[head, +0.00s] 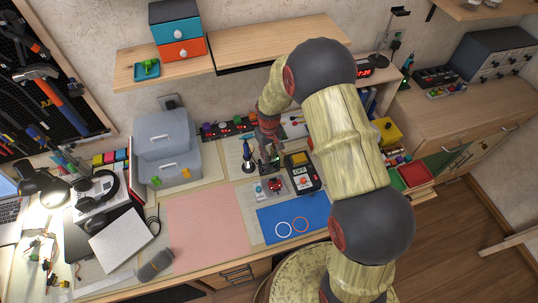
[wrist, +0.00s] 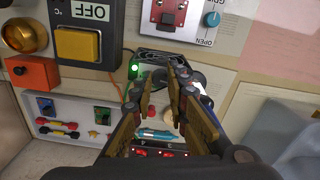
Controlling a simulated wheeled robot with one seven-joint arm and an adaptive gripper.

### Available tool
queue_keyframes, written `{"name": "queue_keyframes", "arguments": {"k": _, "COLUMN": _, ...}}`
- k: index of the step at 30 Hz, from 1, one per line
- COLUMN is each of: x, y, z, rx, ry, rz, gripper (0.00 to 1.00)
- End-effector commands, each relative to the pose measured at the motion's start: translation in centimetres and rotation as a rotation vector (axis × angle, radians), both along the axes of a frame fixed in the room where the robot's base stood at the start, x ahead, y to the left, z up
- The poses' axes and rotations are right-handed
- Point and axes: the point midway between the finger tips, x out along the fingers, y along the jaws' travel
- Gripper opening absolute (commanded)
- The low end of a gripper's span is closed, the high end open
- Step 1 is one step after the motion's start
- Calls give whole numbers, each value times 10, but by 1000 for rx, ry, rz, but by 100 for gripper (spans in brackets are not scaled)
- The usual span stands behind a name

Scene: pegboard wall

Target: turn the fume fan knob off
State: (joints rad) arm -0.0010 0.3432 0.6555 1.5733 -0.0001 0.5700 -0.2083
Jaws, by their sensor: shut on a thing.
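The fume fan is a small dark unit with a slatted top edge in the wrist view (wrist: 168,55). A green light (wrist: 134,68) glows at its left side. My gripper (wrist: 160,78) has both fingertips against the front of this unit, closed in on a small dark part that looks like its knob. The fingers hide most of the knob, so I cannot tell its angle. In the head view my gripper (head: 268,150) points down at the back of the bench, and the fan is mostly hidden beneath it.
A black box marked OFF with a yellow button (wrist: 78,44) stands close by. A red plate device with a blue dial (wrist: 212,19) is near it. A blue mat with two rings (head: 292,222) and a pink mat (head: 207,232) lie in front. Grey cases (head: 166,145) stand left.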

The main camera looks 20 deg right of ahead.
Motion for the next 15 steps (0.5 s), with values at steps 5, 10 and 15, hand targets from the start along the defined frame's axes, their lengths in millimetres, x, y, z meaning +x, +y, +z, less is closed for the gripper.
{"name": "queue_keyframes", "arguments": {"k": 5, "x": 2, "y": 0, "z": 1, "rx": 0, "ry": -4, "rz": 164, "gripper": 0}}
{"name": "queue_keyframes", "arguments": {"k": 10, "x": 2, "y": 0, "z": 1, "rx": 0, "ry": -4, "rz": 309, "gripper": 0}}
{"name": "queue_keyframes", "arguments": {"k": 15, "x": 2, "y": 0, "z": 1, "rx": -1, "ry": -4, "rz": 429, "gripper": 0}}
